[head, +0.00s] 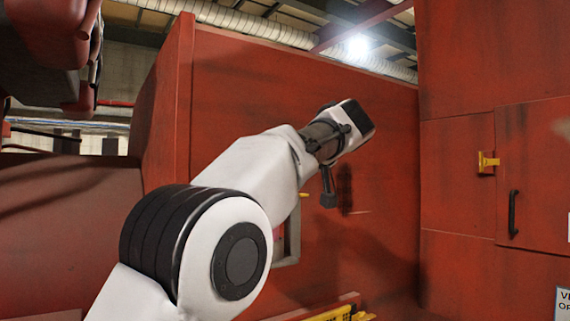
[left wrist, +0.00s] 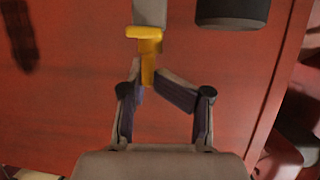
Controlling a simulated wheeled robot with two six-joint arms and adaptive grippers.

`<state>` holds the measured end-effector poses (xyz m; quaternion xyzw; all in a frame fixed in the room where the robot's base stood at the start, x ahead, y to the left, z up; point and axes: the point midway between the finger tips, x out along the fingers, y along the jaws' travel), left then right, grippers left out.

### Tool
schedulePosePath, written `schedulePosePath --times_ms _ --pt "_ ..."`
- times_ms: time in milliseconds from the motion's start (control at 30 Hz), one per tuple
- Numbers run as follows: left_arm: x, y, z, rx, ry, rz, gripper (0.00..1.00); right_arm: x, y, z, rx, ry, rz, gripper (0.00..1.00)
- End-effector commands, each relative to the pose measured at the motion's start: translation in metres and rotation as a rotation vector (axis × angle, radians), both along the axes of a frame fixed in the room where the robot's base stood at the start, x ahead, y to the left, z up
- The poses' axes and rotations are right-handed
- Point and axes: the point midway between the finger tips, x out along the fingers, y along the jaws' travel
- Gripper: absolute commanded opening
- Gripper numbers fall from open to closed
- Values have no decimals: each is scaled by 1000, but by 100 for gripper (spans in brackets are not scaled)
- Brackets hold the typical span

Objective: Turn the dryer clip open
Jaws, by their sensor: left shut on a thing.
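In the left wrist view a yellow clip (left wrist: 147,45) stands against a red panel, with a crossbar at its top and a narrow stem below. A grey piece (left wrist: 149,12) adjoins its upper end. My left gripper (left wrist: 148,76) has its two dark fingers closed in on either side of the lower stem, shut on the clip. My right gripper is not in view.
A yellow-edged item (head: 335,314) lies low in front. A dark cylinder (left wrist: 232,12) is near the clip in the wrist view.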

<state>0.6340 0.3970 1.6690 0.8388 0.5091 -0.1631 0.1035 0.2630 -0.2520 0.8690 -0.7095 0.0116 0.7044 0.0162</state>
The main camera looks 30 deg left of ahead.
Motion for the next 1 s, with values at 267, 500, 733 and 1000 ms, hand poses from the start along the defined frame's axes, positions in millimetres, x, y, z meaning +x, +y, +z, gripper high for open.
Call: schedulePosePath --times_ms 267,500,733,1000 --pt "2 -1 2 2 -3 82 0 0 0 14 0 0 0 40" --pt "3 0 -1 0 -2 96 0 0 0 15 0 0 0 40" --pt "2 0 -2 -1 0 96 0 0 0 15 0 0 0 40" --pt "2 0 -2 -2 2 98 34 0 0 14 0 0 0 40"
